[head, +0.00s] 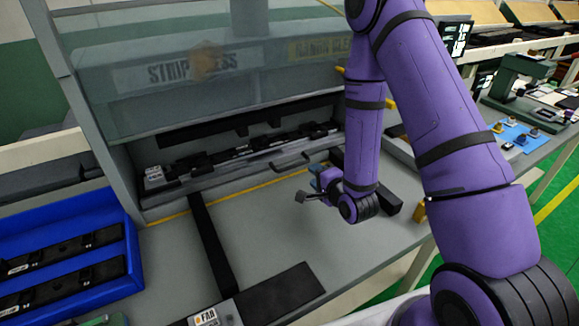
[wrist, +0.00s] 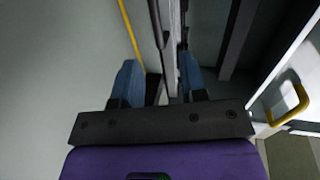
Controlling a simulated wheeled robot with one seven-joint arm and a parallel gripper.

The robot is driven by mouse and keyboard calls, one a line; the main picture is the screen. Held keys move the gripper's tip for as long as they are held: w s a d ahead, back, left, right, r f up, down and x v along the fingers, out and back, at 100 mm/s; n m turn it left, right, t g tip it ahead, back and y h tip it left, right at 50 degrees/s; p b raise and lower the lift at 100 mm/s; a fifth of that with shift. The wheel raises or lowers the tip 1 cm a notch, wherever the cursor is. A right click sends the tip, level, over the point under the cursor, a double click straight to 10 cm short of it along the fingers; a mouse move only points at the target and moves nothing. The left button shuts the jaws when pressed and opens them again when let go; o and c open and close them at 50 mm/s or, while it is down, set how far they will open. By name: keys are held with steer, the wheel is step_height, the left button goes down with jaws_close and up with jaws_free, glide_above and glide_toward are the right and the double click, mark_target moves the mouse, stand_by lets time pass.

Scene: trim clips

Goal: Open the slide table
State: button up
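The slide table (head: 238,182) is a grey tray in the opening of the strip press, carrying a long black fixture (head: 245,153). A dark bar handle (head: 291,164) shows on its front edge. My gripper (head: 311,184) is just in front of that edge, near the right of the handle, apparently apart from it. In the wrist view, its two blue fingers (wrist: 159,72) are spread apart. A dark handle-like bar (wrist: 157,25) and the tray's edge run ahead between them. Whether the fingers touch anything cannot be told.
A clear guard (head: 180,85) hangs above the opening. A yellow line (head: 245,191) crosses the bench in front. A blue bin (head: 137,250) with black strips stands at left. Dark bars (head: 212,245) and a flat black plate (head: 280,290) lie on the bench. Bare grey surface lies between.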

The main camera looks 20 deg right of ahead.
mark_target(297, 165)
steer(key=shift+s+a+f, duration=0.1)
steer(key=shift+a+f, duration=0.15)
steer(key=shift+f, duration=0.15)
steer(key=shift+w+a, duration=0.1)
steer(key=shift+w, duration=0.15)
steer(key=x, duration=1)
steer(key=shift+c, duration=0.5)
jaws_close()
